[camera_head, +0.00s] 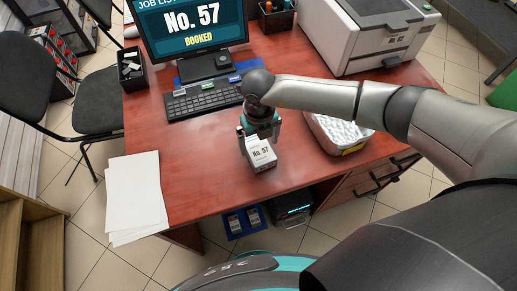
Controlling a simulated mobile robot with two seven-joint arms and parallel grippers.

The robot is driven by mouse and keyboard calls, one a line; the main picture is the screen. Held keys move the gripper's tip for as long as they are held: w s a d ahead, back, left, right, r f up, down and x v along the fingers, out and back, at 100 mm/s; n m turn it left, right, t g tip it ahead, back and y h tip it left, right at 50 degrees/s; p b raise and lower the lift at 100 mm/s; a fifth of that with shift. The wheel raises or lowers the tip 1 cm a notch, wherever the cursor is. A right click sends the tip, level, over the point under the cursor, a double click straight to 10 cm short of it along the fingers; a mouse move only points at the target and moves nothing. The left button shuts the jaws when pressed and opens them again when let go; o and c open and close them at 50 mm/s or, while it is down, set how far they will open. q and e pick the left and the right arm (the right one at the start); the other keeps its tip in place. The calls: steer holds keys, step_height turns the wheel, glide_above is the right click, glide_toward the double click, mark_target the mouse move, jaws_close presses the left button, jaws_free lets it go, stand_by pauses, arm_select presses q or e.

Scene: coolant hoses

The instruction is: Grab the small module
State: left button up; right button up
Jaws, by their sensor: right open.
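A small white box marked "No. 57" (262,157) sits on the red-brown desk near its front edge, below the keyboard. It is the closest match I see for the small module, though I cannot be sure it is one. My right gripper (258,138) points down at the box's far end, its fingers open. The gripper hides part of that end, and I cannot tell whether the fingers touch the box. My left gripper is not in view.
The desk (205,150) holds a monitor (190,25), a keyboard (200,98), white papers (135,195), a printer (368,35) and a silver-lined tray (340,133) right of the gripper. Below are a blue tray (232,235) and a dark device (291,207). Desk left of the box is clear.

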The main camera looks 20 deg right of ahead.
mark_target(258, 146)
step_height(258, 146, down, 3)
steer(key=shift+a+f, duration=0.1)
steer(key=shift+w, duration=0.15)
jaws_close()
stand_by(0.8)
